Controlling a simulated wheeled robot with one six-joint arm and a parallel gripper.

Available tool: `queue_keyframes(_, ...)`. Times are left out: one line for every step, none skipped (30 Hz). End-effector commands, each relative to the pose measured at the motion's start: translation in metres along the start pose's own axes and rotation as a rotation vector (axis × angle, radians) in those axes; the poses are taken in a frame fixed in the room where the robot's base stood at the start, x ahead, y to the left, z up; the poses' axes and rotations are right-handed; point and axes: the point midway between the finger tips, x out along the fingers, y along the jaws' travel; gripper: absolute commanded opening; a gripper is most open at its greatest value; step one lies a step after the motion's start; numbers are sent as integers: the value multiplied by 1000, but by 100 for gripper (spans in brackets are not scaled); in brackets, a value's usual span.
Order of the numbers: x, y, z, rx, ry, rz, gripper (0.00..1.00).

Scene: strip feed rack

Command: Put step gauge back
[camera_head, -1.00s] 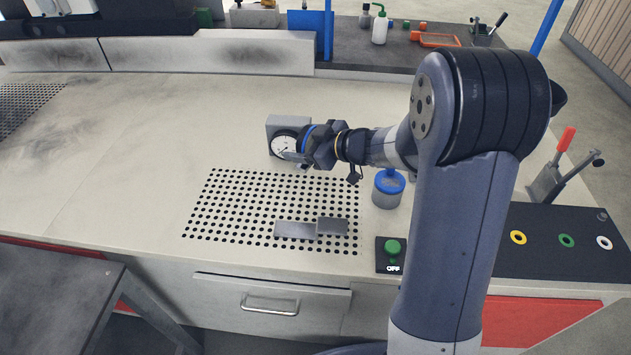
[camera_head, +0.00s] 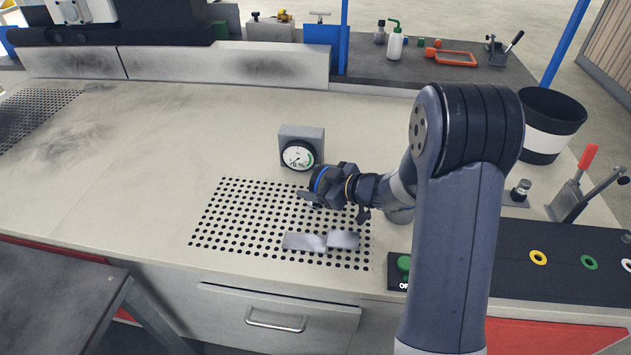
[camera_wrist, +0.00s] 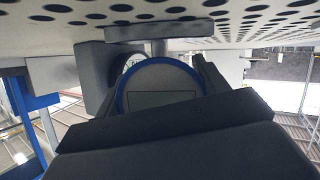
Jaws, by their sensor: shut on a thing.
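My gripper (camera_head: 314,196) is above the far right part of the perforated plate, pointing left. In the wrist view, where the table is at the top, a grey bar with a short stem (camera_wrist: 160,31) sits ahead of the blue-ringed part and close to the holes. A grey block with a round dial (camera_head: 299,155) stands behind the gripper, apart from it. Two flat grey metal pieces (camera_head: 304,242) lie end to end on the perforated plate.
The perforated plate (camera_head: 226,222) is mostly bare. A green button box (camera_head: 402,268) and a black panel with coloured rings (camera_head: 538,257) are at the right. A red-handled clamp (camera_head: 585,165) and a black bin (camera_head: 550,120) stand farther right. The left bench top is clear.

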Motion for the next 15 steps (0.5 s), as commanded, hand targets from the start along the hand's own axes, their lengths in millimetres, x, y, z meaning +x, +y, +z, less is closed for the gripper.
queue_keyframes(1,0,2,1,0,0,70)
queue_keyframes(0,0,1,1,0,0,72)
queue_keyframes(0,0,1,0,0,0,75)
queue_keyframes(0,0,1,0,0,0,78)
queue_keyframes(0,0,1,0,0,0,80)
queue_keyframes(0,0,1,0,0,0,84)
queue_keyframes(0,0,1,0,0,0,86)
queue_keyframes(0,0,1,0,0,0,88)
queue_keyframes(0,0,1,0,0,0,91)
queue_keyframes(0,0,1,0,0,0,91)
queue_keyframes(0,0,1,0,0,0,91)
queue_keyframes(0,0,1,0,0,0,91)
queue_keyframes(0,0,1,0,0,0,91)
queue_keyframes(0,0,1,0,0,0,91)
queue_keyframes(0,0,1,0,0,0,91)
